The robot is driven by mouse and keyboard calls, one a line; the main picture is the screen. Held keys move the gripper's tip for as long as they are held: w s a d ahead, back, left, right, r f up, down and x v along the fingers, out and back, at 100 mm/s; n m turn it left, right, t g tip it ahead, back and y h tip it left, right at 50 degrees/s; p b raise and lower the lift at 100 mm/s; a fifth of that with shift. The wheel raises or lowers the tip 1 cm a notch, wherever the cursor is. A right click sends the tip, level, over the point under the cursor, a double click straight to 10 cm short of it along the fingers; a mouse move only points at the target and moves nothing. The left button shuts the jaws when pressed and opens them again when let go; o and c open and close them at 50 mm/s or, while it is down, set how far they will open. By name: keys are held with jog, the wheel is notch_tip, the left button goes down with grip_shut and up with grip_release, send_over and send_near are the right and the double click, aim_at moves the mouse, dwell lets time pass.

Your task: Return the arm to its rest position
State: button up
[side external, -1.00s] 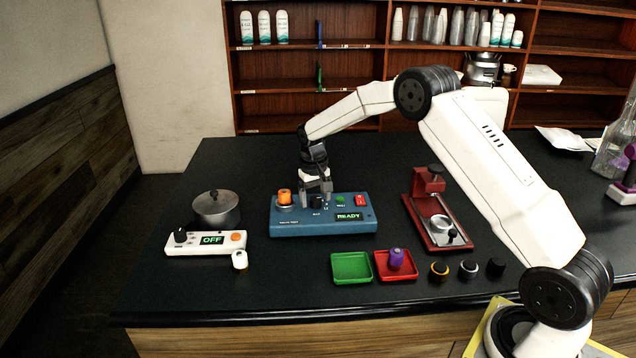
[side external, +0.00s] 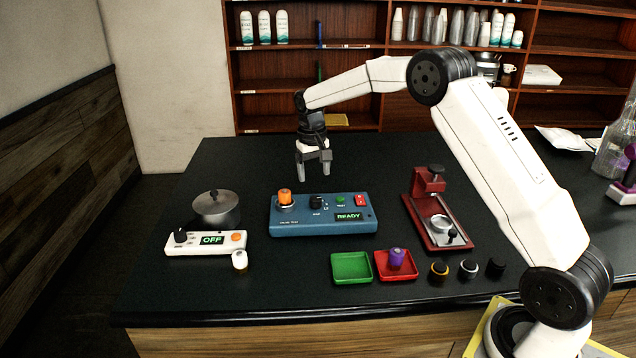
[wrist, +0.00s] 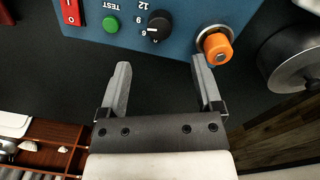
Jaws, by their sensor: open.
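My gripper (side external: 313,168) is open and empty. It hangs in the air above the blue control box (side external: 322,226), with its fingers pointing down. The box shows READY on its display (side external: 349,216) and carries an orange knob (side external: 285,197), a black dial (side external: 316,201), a green TEST button (side external: 340,200) and a red switch (side external: 361,200). In the wrist view, my open fingers (wrist: 163,88) are apart from the box, and the black dial (wrist: 158,27) and orange knob (wrist: 216,46) show beyond them. The dial's pointer is near the 6.
A green tray (side external: 351,267) and a red tray (side external: 383,272) holding a purple piece (side external: 396,257) lie in front. A red press (side external: 443,236) and several small knobs stand right. Shelves (side external: 270,73) stand behind.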

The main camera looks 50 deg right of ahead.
jog(key=shift+a, duration=0.1)
jog(key=shift+s+a, duration=0.4)
jog(key=s+a+f+n+t, duration=0.1)
jog(key=s+a, duration=0.3)
jog(key=s, duration=0.4)
jog(key=s+a+f+n+t, duration=0.1)
jog(key=s+a, duration=0.3)
jog(key=s, duration=0.5)
jog(key=s+a+f+n, duration=0.1)
jog(key=s+a, duration=0.3)
jog(key=s, duration=0.5)
jog(key=shift+a+f+n+t+y, duration=0.3)
jog(key=shift+a+f+n+t, duration=0.1)
jog(key=shift+n, duration=0.5)
